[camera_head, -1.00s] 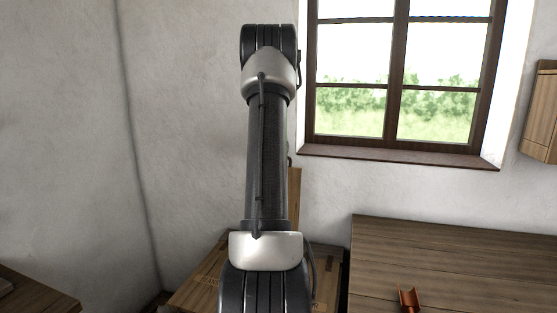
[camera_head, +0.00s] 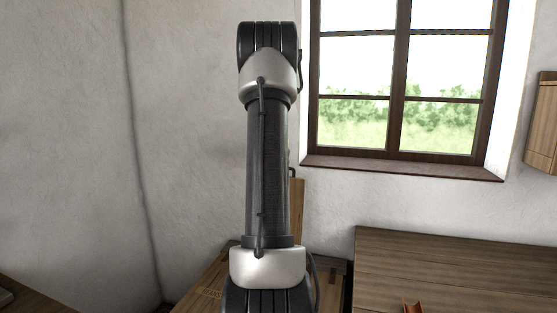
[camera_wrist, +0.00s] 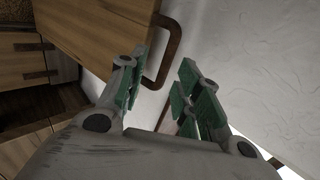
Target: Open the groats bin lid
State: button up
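A wooden bin top (camera_head: 205,290), likely the groats bin, shows low in the head view, mostly hidden behind my arm. A narrow wooden board (camera_head: 298,212) stands upright behind my arm against the wall; I cannot tell whether it belongs to the bin. In the wrist view, a wooden panel (camera_wrist: 105,35) carries a dark brown loop handle (camera_wrist: 176,40). My gripper (camera_wrist: 163,60) is open, its green-padded fingers apart. The handle appears between and beyond the fingertips; contact is not clear. My gripper is hidden in the head view.
A wooden table or chest (camera_head: 450,265) stands at the right, with a copper-coloured object (camera_head: 413,308) at its front. Another wooden surface (camera_head: 35,300) is at the lower left. A window (camera_head: 400,80) with a wooden sill and a wall cabinet (camera_head: 543,125) are behind.

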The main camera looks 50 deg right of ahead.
jog(key=v, duration=0.7)
jog(key=shift+a+r, duration=0.25)
jog(key=shift+s, duration=0.1)
